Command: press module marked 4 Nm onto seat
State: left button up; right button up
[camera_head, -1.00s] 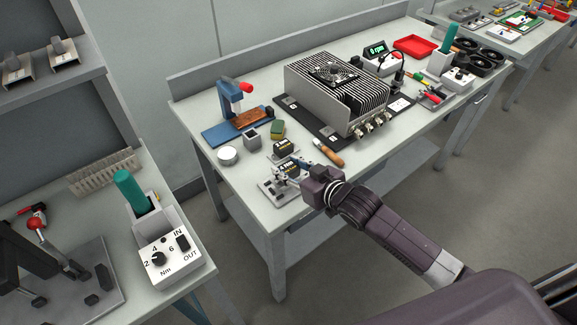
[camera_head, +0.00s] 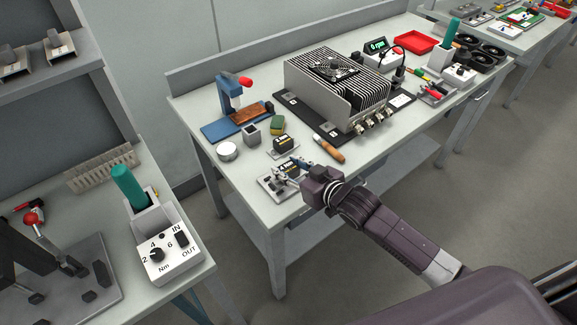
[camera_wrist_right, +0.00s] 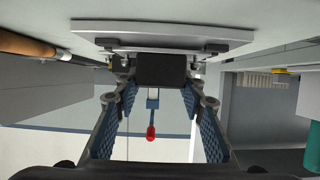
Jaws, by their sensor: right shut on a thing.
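The dark module marked 4 Nm (camera_head: 288,168) is at a light grey plate (camera_head: 268,186) near the front edge of the middle table. My right gripper (camera_head: 291,173) is around it and shut on it. In the right wrist view the black module (camera_wrist_right: 160,70) sits between the blue-padded fingers, close to a grey plate (camera_wrist_right: 160,30). I cannot tell whether the module is fully down on the plate. A second dark module (camera_head: 285,144) stands on another plate just behind; its marking is unreadable. My left gripper is not in view.
An orange-handled tool (camera_head: 328,151) lies right of the gripper. Behind are a sponge (camera_head: 278,124), a round tin (camera_head: 227,151), a blue press (camera_head: 231,95) and a large finned heatsink box (camera_head: 335,88). A torque controller (camera_head: 170,257) is on the left bench.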

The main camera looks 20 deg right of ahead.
jog(key=shift+f, duration=0.1)
jog(key=o, duration=1.5)
jog(key=shift+f, duration=0.1)
jog(key=v, duration=1.2)
